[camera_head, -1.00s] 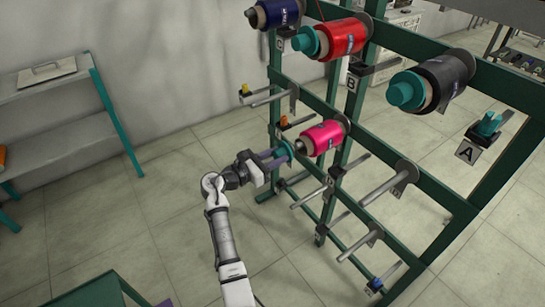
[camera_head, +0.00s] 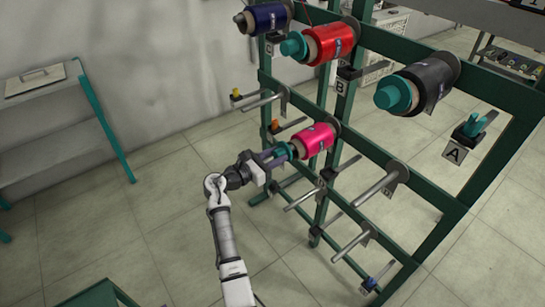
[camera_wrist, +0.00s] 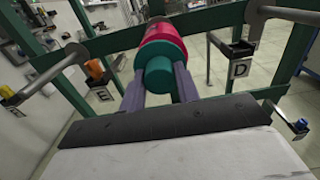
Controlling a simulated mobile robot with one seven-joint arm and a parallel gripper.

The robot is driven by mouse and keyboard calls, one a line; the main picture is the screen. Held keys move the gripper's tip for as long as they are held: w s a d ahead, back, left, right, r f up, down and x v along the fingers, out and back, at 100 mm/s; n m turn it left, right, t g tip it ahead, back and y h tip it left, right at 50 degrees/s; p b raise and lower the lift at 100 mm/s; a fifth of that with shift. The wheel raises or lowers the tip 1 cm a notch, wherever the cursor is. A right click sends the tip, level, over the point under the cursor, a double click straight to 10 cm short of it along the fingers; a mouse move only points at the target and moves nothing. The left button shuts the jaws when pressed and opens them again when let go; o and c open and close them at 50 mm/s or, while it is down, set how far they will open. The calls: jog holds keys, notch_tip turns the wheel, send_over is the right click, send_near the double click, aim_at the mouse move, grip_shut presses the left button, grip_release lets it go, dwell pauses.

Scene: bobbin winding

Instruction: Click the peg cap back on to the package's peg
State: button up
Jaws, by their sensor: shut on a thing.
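The pink package (camera_head: 315,138) sits on a peg of the green rack, and it shows as a red-pink ring behind the cap in the wrist view (camera_wrist: 160,32). The teal peg cap (camera_wrist: 160,68) is between the two purple fingers of my gripper (camera_wrist: 160,85), which is shut on it. In the head view the cap (camera_head: 284,151) is at the near end of the pink package, in line with it. The peg's tip is hidden behind the cap. I cannot tell whether the cap is fully seated.
The green rack (camera_head: 450,202) also carries a dark blue package (camera_head: 268,18), a red package (camera_head: 330,42) and a black package (camera_head: 434,80). Bare pegs (camera_head: 380,186) stick out below and right. A label D (camera_wrist: 240,69) hangs right of the cap. Open floor lies left.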

jog(key=shift+w+d, duration=0.35)
jog(key=shift+d, duration=0.1)
jog(key=shift+w+d, duration=0.2)
jog(key=shift+d, duration=0.05)
dwell(0.5)
jog(key=o, duration=1.2)
jog(key=b+v, duration=0.3)
jog(key=v, duration=1)
jog(key=shift+s+a, duration=0.25)
jog(key=shift+a, duration=0.1)
